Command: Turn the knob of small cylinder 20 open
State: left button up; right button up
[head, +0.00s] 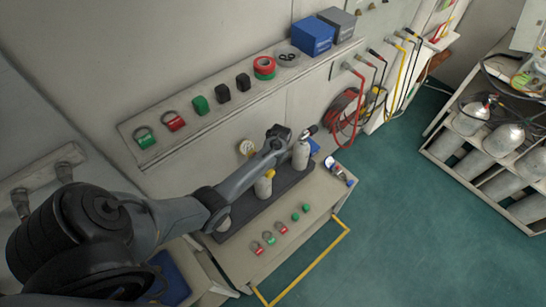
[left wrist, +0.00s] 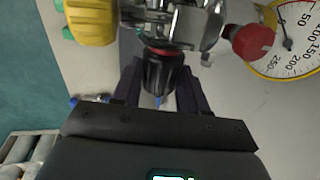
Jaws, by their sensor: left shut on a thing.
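Small cylinders stand in a row on the dark strip of the console. One pale cylinder (head: 264,188) has a yellow knob, which also shows large in the left wrist view (left wrist: 92,20). Another grey cylinder (head: 300,156) stands to its right. No number is readable. In the left wrist view my left gripper (left wrist: 160,82) is shut on a black knob (left wrist: 160,70) with a red ring, on a metal valve (left wrist: 185,25). A red knob (left wrist: 250,42) sits on that valve's right. In the head view my arm hides the fingertips. My right gripper is not in view.
A pressure gauge (left wrist: 290,40) is close to the right of the valve. A shelf (head: 220,107) runs along the wall.

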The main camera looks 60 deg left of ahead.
pick_arm(q)
jog(key=shift+r+y+p, duration=0.15)
jog(key=shift+y+p, duration=0.4)
jog(key=shift+y, duration=0.05)
jog(key=shift+d+y+p, duration=0.15)
jog(key=shift+y+p, duration=0.35)
jog(key=shift+y, duration=0.2)
jog(key=shift+d+f+g+y, duration=0.1)
jog(key=shift+f+g+y, duration=0.05)
jog(key=shift+y, duration=0.4)
jog(key=shift+f+g+y, duration=0.1)
jog(key=shift+g+y, duration=0.05)
jog(key=shift+y, duration=0.4)
jog(key=shift+w+d+f+y, duration=0.1)
jog(key=shift+d+y, duration=0.05)
jog(key=shift+y, duration=0.65)
jog(key=o, duration=1.1)
jog(key=shift+c, duration=0.2)
